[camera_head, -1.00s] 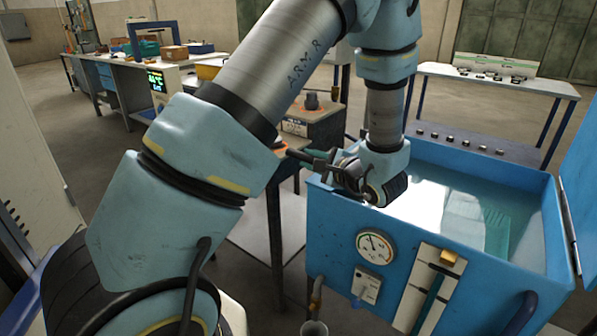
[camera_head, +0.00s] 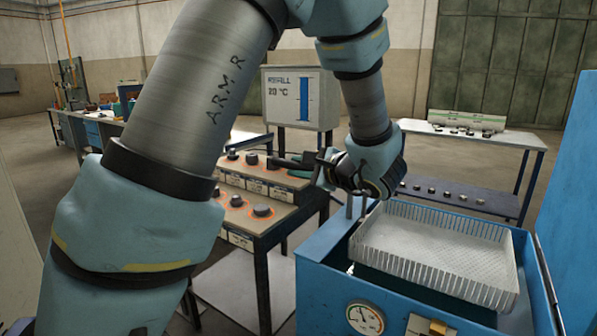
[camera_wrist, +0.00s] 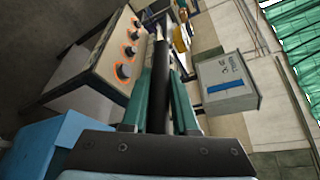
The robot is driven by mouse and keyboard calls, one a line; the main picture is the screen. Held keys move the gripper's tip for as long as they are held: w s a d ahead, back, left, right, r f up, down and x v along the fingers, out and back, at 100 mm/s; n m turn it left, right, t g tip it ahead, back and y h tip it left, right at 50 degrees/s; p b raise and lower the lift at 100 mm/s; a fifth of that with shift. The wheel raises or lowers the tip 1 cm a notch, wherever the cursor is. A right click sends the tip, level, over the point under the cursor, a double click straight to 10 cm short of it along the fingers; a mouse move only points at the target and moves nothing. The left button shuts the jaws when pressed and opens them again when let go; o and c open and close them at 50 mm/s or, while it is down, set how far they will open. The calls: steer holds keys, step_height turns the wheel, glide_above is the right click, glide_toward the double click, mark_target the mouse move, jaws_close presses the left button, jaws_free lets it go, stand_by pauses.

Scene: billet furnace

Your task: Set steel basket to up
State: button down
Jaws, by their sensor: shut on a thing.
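The steel basket (camera_head: 432,250) is a pale wire-walled tray with a perforated floor, and it stands raised at the top of the blue tank (camera_head: 325,262). Its rim is above the tank's edge. My gripper (camera_head: 318,166) is at the basket's far left corner. In the wrist view its green fingers (camera_wrist: 158,112) are closed on a black bar-shaped handle (camera_wrist: 160,80) that points away from me. Where the handle joins the basket is hidden by my wrist in the head view.
A bench with round dark pieces on labelled steps (camera_head: 262,195) stands left of the tank. A display panel reading 20 °C (camera_head: 300,98) is behind it. The tank's open blue lid (camera_head: 575,185) rises at the right. A round gauge (camera_head: 365,318) is on the tank's front.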

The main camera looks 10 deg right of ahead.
steer(key=shift+r, duration=0.3)
steer(key=c, duration=1)
jaws_free()
steer(key=shift+r, duration=0.1)
steer(key=o, duration=0.3)
steer(key=shift+f, duration=0.2)
steer(key=b+v, duration=0.2)
steer(key=v, duration=0.9)
steer(key=shift+f+b, duration=0.1)
steer(key=shift+b, duration=0.3)
steer(key=shift+w, duration=0.1)
